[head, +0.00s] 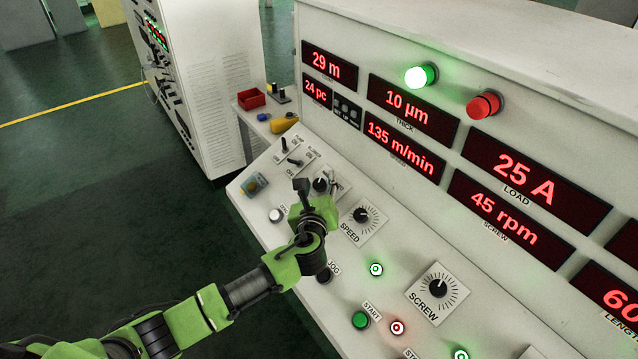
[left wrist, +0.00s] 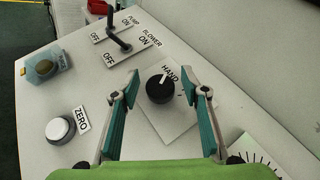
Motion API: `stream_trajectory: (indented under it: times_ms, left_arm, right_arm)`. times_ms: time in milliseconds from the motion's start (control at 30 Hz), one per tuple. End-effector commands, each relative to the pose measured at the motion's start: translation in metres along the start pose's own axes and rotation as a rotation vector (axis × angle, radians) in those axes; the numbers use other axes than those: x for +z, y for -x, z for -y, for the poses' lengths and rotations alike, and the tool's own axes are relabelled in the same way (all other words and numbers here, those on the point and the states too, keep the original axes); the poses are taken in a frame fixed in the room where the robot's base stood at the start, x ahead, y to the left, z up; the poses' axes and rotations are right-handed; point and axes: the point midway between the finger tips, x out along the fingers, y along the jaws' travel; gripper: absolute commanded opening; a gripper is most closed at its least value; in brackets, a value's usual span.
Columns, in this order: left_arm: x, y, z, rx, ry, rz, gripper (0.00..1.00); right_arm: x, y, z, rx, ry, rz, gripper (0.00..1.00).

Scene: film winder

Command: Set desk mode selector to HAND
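The desk mode selector is a round black knob (left wrist: 160,88) on a white plate (left wrist: 165,122) with the word HAND (left wrist: 170,73) printed above it. A small white mark shows on the knob's upper edge, on the HAND side; its exact setting is hard to read. My left gripper (left wrist: 161,95) is open, with one teal finger on each side of the knob and gaps between. In the head view the left gripper (head: 318,186) is over the selector knob (head: 320,184), and partly hides its plate. My right gripper is not in view.
PUMP and BLOWER toggle switches (left wrist: 118,42) stand beyond the selector. A ZERO button (left wrist: 60,130) is to the left. The SPEED knob (head: 362,215) and SCREW knob (head: 437,288) are to the right. The display panel (head: 405,120) rises behind the desk.

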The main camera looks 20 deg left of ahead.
Motion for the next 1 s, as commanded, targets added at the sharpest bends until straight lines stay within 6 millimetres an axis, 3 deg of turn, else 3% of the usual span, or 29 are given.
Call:
stream_trajectory:
  times_ms: [267,700,1000]
  left_arm:
    - [-0.001,0.011,0.000,-0.002,-0.001,-0.002,0.41]
    - [-0.002,0.097,0.000,-0.001,0.000,-0.003,0.41]
    - [0.000,0.120,0.000,0.000,0.000,0.000,0.41]
  right_arm:
    - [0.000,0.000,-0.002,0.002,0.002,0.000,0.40]
    - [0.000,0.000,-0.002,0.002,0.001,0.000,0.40]
    - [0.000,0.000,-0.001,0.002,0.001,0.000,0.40]
